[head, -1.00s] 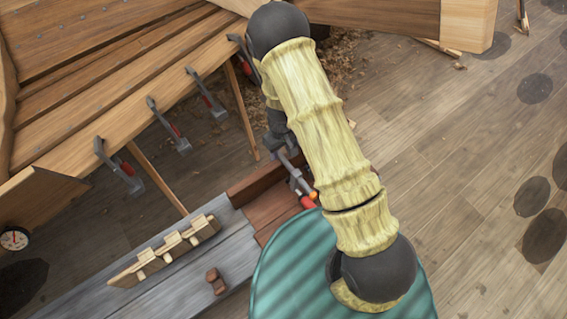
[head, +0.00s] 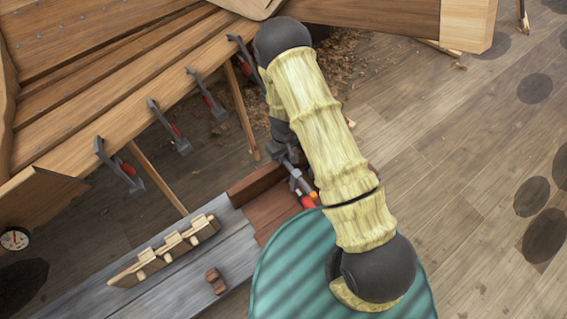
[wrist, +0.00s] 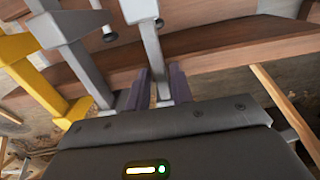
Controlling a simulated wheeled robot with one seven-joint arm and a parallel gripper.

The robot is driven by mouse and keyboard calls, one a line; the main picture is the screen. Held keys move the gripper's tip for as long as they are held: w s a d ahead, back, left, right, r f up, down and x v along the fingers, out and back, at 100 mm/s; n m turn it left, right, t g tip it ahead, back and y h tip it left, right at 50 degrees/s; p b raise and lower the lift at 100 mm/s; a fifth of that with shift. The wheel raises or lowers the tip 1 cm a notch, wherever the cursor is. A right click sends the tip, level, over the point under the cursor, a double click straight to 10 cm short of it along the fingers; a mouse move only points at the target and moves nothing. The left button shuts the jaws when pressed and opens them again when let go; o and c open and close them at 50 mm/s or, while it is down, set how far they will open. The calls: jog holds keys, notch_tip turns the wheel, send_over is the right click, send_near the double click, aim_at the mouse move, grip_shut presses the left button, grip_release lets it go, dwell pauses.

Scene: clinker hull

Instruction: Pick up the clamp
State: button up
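Several grey clamps with red handles are in the head view. One clamp (head: 297,181) is at the near bench, partly hidden by my arm. My gripper (head: 287,157) points down over its upper end, and its fingers are mostly hidden there. In the wrist view, my gripper (wrist: 159,76) has two dark purple fingers apart, with a grey clamp bar (wrist: 152,45) between them. A narrow gap seems to show beside the bar. Another grey clamp (wrist: 85,70) and a yellow clamp (wrist: 40,75) stand to the left.
More clamps (head: 118,168) hang along the hull's plank edge (head: 130,112). The grey bench (head: 180,275) holds a notched wooden piece (head: 165,252) and a small brown block (head: 216,281). A green striped round surface (head: 300,275) is beside it. Open plank floor (head: 450,150) lies to the right.

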grip_shut()
dwell(1.2)
